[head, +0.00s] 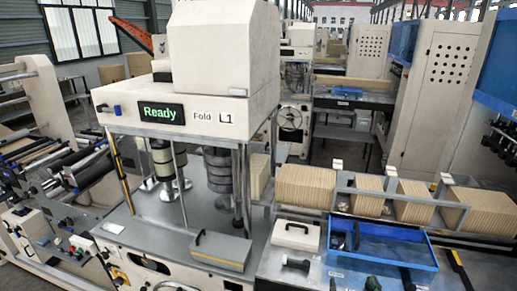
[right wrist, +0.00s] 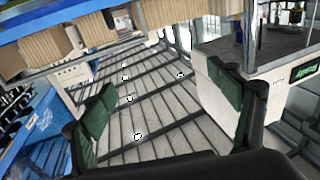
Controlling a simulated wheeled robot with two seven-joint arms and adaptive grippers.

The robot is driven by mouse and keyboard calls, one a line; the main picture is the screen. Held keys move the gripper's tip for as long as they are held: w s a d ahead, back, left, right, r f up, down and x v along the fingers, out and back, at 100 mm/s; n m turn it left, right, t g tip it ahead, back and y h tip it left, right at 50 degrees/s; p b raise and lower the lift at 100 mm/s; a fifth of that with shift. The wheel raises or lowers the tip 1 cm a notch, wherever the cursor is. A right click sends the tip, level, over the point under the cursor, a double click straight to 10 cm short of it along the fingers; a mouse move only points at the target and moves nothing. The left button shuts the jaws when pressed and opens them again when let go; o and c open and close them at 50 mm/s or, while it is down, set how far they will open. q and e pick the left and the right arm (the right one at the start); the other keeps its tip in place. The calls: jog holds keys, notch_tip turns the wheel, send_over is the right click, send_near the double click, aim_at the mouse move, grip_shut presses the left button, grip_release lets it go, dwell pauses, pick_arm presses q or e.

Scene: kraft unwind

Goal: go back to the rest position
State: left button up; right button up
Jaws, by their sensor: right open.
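My right gripper (right wrist: 165,112) is open in the right wrist view. Its two green-padded fingers stand wide apart, with only the distant floor showing between them and nothing held. In the head view, dark green tips that look like this gripper's (head: 353,284) show at the bottom edge, in front of the blue tray (head: 400,262). The rest of the right arm is cut off there. My left gripper is in neither view.
A cream machine (head: 222,85) with a "Ready" display stands left of centre. A grey handled box (head: 222,250) and a white handled case (head: 296,233) sit by the blue tray. Kraft stacks (head: 305,187) stand in a rack behind. A black-handled item (head: 295,264) lies in front.

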jog(key=s+d+f+m+g+h, duration=0.1)
jog(key=s+d+f+g, duration=0.25)
jog(key=f, duration=0.35)
jog(key=s+d+f+g+h, duration=0.1)
jog(key=s+d+f+g, duration=0.1)
jog(key=s+f, duration=0.3)
jog(key=s+d+f+m+g+h, duration=0.1)
jog(key=s+d+f+g, duration=0.2)
jog(key=f, duration=0.5)
jog(key=s+a+f+n+g+y, duration=0.1)
jog(key=s+f+g, duration=0.2)
jog(key=s+f, duration=0.35)
jog(key=s+a+f+n+g+y, duration=0.1)
jog(key=s+f+g, duration=0.25)
jog(key=s, duration=0.55)
notch_tip(320, 180, down, 33)
jog(key=s+a+g+y+b, duration=0.1)
jog(key=s+b, duration=0.1)
jog(key=b, duration=0.3)
jog(key=s+f+g+b, duration=0.1)
jog(key=s+f+b, duration=0.1)
jog(key=s+f, duration=0.7)
jog(key=s+f+n+b, duration=0.1)
jog(key=s+f+b, duration=0.1)
jog(key=s+f, duration=0.8)
notch_tip(320, 180, down, 6)
jog(key=shift+a+g+b, duration=0.25)
jog(key=shift+g+b, duration=0.15)
